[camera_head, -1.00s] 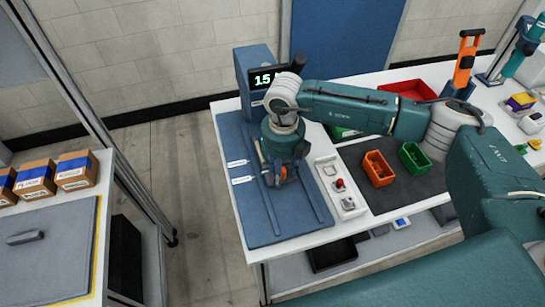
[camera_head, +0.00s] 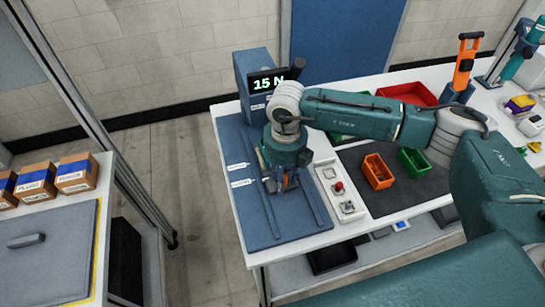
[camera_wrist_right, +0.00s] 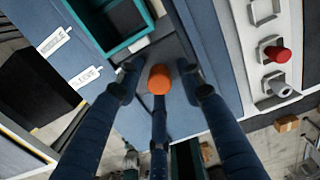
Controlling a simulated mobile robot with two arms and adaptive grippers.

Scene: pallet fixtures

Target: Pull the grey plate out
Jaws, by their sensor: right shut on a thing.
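A dark grey plate (camera_wrist_right: 174,47) shows between the rails of the blue fixture in the right wrist view. A round orange knob (camera_wrist_right: 158,80) stands in front of it. My right gripper (camera_wrist_right: 160,84) has its dark blue fingers closed around the knob. In the head view my right gripper (camera_head: 285,180) points down between the two rails, with a bit of orange at its fingertips. The gripper and wrist hide most of the plate there. My left gripper is not in view.
The blue fixture (camera_head: 250,217) carries a force display (camera_head: 276,81) reading 15 N. A switch panel with a red button (camera_head: 339,186) stands right of it. Orange (camera_head: 378,171) and green (camera_head: 414,162) bins lie farther right. Another grey panel with a handle (camera_head: 45,270) lies at left.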

